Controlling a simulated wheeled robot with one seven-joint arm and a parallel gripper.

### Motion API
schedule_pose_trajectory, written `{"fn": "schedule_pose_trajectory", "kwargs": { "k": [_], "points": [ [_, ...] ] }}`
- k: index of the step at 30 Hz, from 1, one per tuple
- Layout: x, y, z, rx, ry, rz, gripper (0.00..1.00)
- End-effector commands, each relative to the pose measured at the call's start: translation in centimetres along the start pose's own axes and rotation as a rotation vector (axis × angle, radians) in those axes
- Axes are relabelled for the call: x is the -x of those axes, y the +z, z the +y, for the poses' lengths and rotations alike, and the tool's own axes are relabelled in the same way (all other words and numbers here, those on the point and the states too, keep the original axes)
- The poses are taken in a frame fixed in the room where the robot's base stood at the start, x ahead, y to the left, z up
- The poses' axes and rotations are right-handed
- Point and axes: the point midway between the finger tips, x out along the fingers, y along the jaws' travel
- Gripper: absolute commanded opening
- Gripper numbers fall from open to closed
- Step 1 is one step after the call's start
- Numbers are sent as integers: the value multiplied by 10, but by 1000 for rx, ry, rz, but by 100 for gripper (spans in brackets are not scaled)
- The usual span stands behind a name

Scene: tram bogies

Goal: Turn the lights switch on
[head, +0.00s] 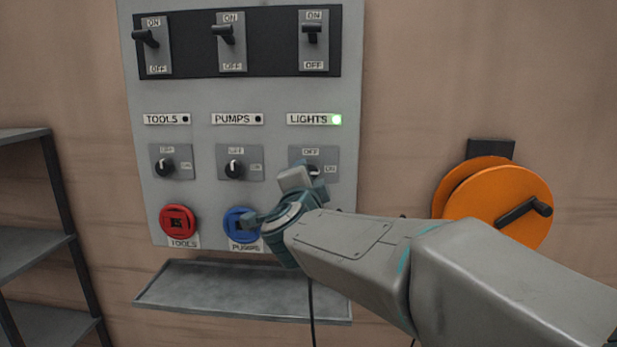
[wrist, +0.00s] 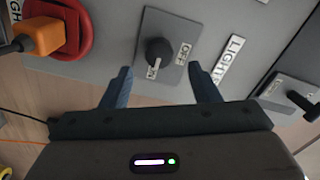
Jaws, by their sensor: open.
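The lights rotary switch is a black knob (wrist: 158,52) on a grey plate marked OFF and ON. In the wrist view it sits beyond and between my fingertips, and its pale mark appears to face ON. In the head view its plate (head: 301,155) is partly hidden by my gripper (head: 290,208). The wrist view shows my gripper (wrist: 160,70) open and empty, one finger on each side of the knob; contact is not visible. The LIGHTS label (head: 308,119) has a lit green lamp (head: 337,119) beside it.
TOOLS (head: 165,167) and PUMPS (head: 236,168) knobs stand left, their lamps dark. Levers (head: 312,34) line the top. Red (head: 177,222) and blue (head: 241,224) sockets sit below, above a metal shelf (head: 240,293). An orange plug (wrist: 45,35) and orange reel (head: 492,203) are nearby.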

Motion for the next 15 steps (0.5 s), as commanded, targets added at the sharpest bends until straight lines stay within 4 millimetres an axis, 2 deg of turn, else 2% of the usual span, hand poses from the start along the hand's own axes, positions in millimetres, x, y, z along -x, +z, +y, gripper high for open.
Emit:
{"fn": "schedule_pose_trajectory", "kwargs": {
  "k": [1, 6, 12, 15],
  "points": [
    [13, 0, -1, 0, -3, -1, 55],
    [49, 0, -1, 0, -2, 0, 55],
    [78, 0, -1, -1, -1, -1, 55],
    [85, 1, 0, 0, 0, 0, 55]
  ]
}}
